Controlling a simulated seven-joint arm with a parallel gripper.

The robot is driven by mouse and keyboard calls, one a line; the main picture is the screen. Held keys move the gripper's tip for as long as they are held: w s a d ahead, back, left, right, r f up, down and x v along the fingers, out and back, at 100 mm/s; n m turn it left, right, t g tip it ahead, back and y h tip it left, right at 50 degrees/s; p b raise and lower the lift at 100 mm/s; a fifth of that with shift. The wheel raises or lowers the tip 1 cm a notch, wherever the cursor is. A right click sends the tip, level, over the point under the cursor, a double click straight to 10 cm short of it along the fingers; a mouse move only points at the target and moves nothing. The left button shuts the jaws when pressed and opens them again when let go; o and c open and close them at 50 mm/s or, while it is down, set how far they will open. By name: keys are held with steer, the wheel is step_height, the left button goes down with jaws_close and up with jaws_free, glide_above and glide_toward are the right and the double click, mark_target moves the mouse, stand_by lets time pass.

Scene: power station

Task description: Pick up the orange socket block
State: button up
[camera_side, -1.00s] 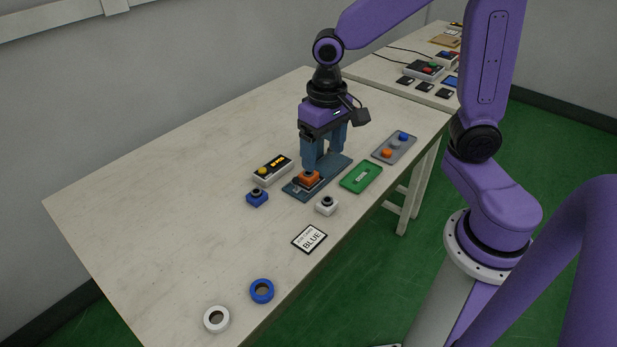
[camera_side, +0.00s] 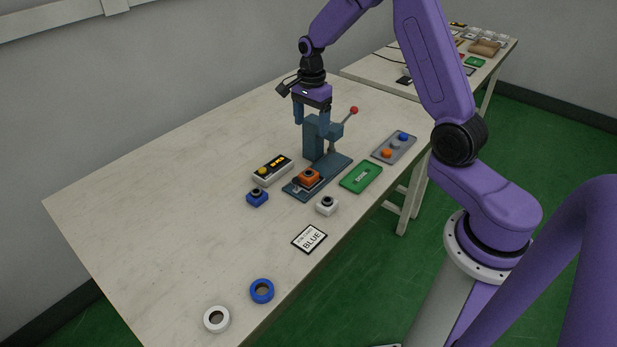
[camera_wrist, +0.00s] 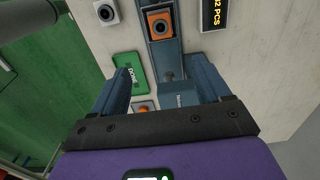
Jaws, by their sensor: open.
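The orange socket block (camera_side: 309,177) sits on the front end of the blue-grey press base (camera_side: 327,171). It has a dark round socket on top. In the wrist view the orange socket block (camera_wrist: 160,24) shows at the top, beyond the fingers. My gripper (camera_side: 312,122) is open and empty, raised at the press's upright column, behind and above the block. In the wrist view the fingers of my gripper (camera_wrist: 160,82) are spread apart, with the press head (camera_wrist: 178,96) showing between them.
A lever with a red knob (camera_side: 354,110) sticks up from the press. Around it are a blue block (camera_side: 257,198), a white block (camera_side: 327,205), a counter box (camera_side: 272,170), a green plate (camera_side: 361,177) and a grey tray (camera_side: 396,147). The left table is clear.

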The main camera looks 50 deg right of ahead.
glide_above(310, 171)
steer(key=f, duration=1)
steer(key=shift+s+f, duration=0.1)
steer(key=shift+s, duration=0.15)
steer(key=shift+w+f, duration=0.2)
steer(key=shift+f, duration=3.05)
steer(key=c, duration=1.2)
steer(key=shift+o, duration=0.2)
steer(key=shift+r, duration=0.15)
